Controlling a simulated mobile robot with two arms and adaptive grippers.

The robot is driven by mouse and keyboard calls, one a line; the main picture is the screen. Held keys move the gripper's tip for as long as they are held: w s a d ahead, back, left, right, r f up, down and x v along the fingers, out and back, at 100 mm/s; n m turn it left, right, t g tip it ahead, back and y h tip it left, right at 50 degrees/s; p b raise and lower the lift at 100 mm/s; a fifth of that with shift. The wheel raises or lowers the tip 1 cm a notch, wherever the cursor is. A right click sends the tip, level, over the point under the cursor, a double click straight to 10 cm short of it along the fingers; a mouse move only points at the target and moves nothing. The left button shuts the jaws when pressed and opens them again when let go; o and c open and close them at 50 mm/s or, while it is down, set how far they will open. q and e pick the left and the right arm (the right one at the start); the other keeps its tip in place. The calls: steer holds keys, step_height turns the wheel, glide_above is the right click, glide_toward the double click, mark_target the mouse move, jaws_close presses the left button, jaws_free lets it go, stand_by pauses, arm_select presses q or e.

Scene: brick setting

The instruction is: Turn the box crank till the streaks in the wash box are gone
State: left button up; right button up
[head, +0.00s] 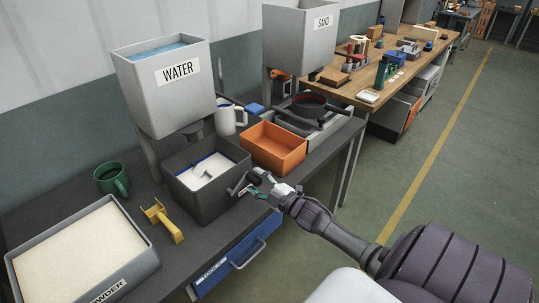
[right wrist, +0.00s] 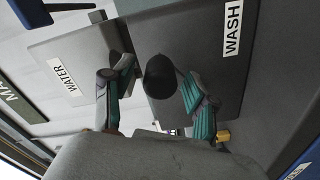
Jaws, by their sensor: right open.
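The dark grey wash box (head: 222,202) stands on the bench in the head view. Its inside is whitish with a bluish edge, and a pale paddle (head: 201,170) sits in it; I cannot make out separate streaks. My right gripper (head: 258,185) is at the box's right front side. In the right wrist view the box (right wrist: 205,45) shows its WASH label. A dark round crank knob (right wrist: 160,74) appears between the parted teal-padded fingers of the right gripper (right wrist: 152,90); I cannot tell whether they touch it. My left gripper is not in view.
An orange tray (head: 275,147) stands right behind the wash box. The WATER hopper (head: 165,95) rises behind it. A yellow tool (head: 163,220), a green mug (head: 113,179) and the powder bin (head: 140,266) are to the left. A blue drawer (head: 240,258) is below.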

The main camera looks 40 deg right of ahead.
steer(key=s, duration=1.1)
steer(key=shift+d, duration=0.45)
steer(key=s+a+f+m+g+h, duration=0.1)
steer(key=s+a+f+m+g, duration=0.2)
steer(key=f, duration=0.7)
steer(key=s+f+m+g+h, duration=0.1)
steer(key=s+f+m+g, duration=0.1)
steer(key=s+f, duration=0.6)
steer(key=s+a+f+m+g+h, duration=0.1)
steer(key=s+a+f+m+g, duration=0.15)
steer(key=f, duration=0.95)
steer(key=s+a+f+m+g, duration=0.1)
steer(key=s+a+f+g, duration=0.3)
steer(key=s+a+f, duration=0.3)
steer(key=s+a+f+m+g+y+b, duration=0.1)
steer(key=s+a+f+g, duration=0.4)
steer(key=s, duration=1.1)
steer(key=a+f+m, duration=0.1)
steer(key=a+f, duration=0.2)
steer(key=f, duration=0.1)
steer(key=shift+s+a+f, duration=0.2)
steer(key=shift+s+a, duration=0.05)
steer(key=shift+s, duration=0.1)
steer(key=shift+g, duration=0.25)
